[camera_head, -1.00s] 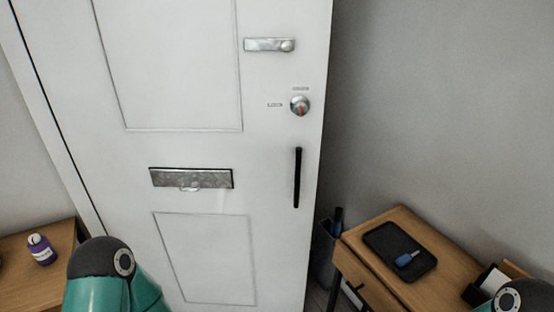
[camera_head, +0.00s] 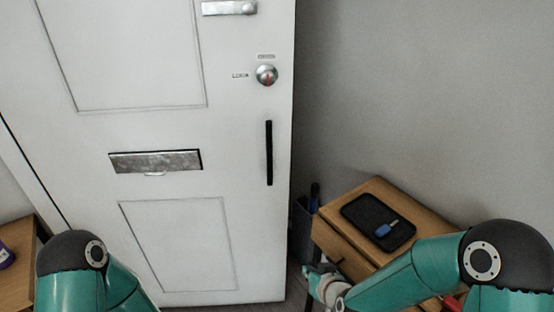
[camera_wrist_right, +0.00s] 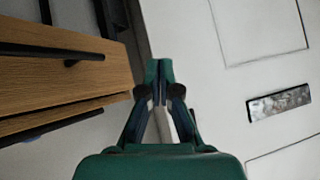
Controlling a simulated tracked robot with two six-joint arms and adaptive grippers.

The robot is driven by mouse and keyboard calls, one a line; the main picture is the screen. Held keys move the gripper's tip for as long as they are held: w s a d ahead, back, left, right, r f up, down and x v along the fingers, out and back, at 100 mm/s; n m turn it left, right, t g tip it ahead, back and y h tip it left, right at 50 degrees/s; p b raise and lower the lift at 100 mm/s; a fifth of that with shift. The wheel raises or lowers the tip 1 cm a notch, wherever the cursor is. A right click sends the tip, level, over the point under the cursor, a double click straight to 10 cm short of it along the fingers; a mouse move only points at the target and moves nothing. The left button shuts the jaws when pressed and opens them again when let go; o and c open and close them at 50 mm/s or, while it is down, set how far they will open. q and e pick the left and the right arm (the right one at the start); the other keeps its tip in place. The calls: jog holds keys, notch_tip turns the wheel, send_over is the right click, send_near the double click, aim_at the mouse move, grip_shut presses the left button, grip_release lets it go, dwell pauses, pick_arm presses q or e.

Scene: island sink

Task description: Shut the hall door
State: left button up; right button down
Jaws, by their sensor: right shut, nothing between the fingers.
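The white hall door (camera_head: 236,190) fills the left and middle of the head view. Its right edge shows against the grey wall; I cannot tell how far it stands open. It carries a black upright pull handle (camera_head: 269,152), a round lock knob (camera_head: 266,75) and a metal letter slot (camera_head: 156,161). My right gripper (camera_head: 318,274) is low, right of the door's lower right edge, beside the wooden table. In the right wrist view the right gripper (camera_wrist_right: 160,72) is shut and empty, with the door (camera_wrist_right: 240,70) beyond it on the right. My left gripper is out of view.
A wooden table with drawers (camera_head: 440,229) stands right of the door, with a black tray (camera_head: 361,208) and a blue item (camera_head: 386,230) on it. Its drawer handles (camera_wrist_right: 84,59) show in the wrist view. Another wooden table (camera_head: 18,240) is at lower left.

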jog(key=w+a+r+n+t+b, duration=0.1)
jog(key=w+a+r+t, duration=0.15)
jog(key=r, duration=0.45)
jog(key=w+a+r+n+t+b, duration=0.1)
jog(key=w+a+r+t, duration=0.2)
jog(key=r, duration=0.4)
jog(key=t+y, duration=0.1)
jog(key=t, duration=0.2)
send_near(270, 145)
pick_arm(q)
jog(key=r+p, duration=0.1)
jog(key=p, duration=0.3)
pick_arm(e)
jog(key=shift+g, duration=0.25)
jog(key=x, duration=0.7)
jog(key=shift+w+d+r, duration=0.1)
jog(key=shift+w+r, duration=0.1)
